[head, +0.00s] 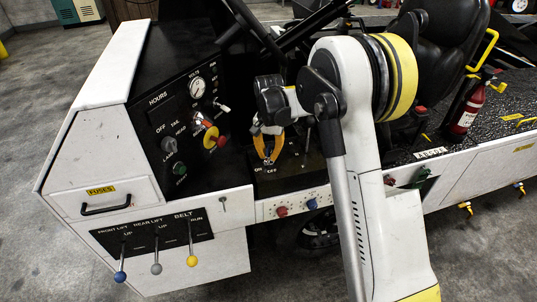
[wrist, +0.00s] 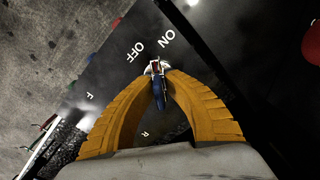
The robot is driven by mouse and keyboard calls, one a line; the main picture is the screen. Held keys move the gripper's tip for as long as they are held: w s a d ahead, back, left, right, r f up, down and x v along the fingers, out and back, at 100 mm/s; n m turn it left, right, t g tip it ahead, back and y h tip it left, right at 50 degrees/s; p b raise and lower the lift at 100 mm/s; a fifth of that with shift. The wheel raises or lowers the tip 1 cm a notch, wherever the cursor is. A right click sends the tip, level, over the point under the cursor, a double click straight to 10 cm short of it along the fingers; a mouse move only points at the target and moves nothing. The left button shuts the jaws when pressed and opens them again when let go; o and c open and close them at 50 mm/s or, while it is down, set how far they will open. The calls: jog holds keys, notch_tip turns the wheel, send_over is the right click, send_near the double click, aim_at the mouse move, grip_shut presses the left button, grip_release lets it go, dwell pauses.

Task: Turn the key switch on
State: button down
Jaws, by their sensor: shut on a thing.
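The key switch (wrist: 156,66) has a silver collar and a dark blue key (wrist: 159,94). It sits on a black panel (wrist: 112,62) beside the white words ON and OFF. My gripper (wrist: 157,74) has two curved yellow fingers, with their tips closed on the key at the collar. In the head view my gripper (head: 267,160) points down at the black panel below the gauge board. The fingers hide most of the switch there. I cannot tell the key's exact angle.
A gauge board (head: 193,110) with knobs stands left of my gripper. Red and blue knobs (head: 282,211) sit on the white edge below. Several lift levers (head: 156,268) are at lower left. A steering wheel (head: 262,35) is behind, and a fire extinguisher (head: 464,112) stands right.

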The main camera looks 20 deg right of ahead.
jog(key=shift+m, duration=2.3)
jog(key=shift+s+m, duration=0.1)
jog(key=shift+m, duration=0.3)
jog(key=c, duration=1.4)
grip_release()
jog(key=shift+d, duration=0.1)
notch_tip(320, 180, up, 12)
jog(key=shift+r, duration=0.1)
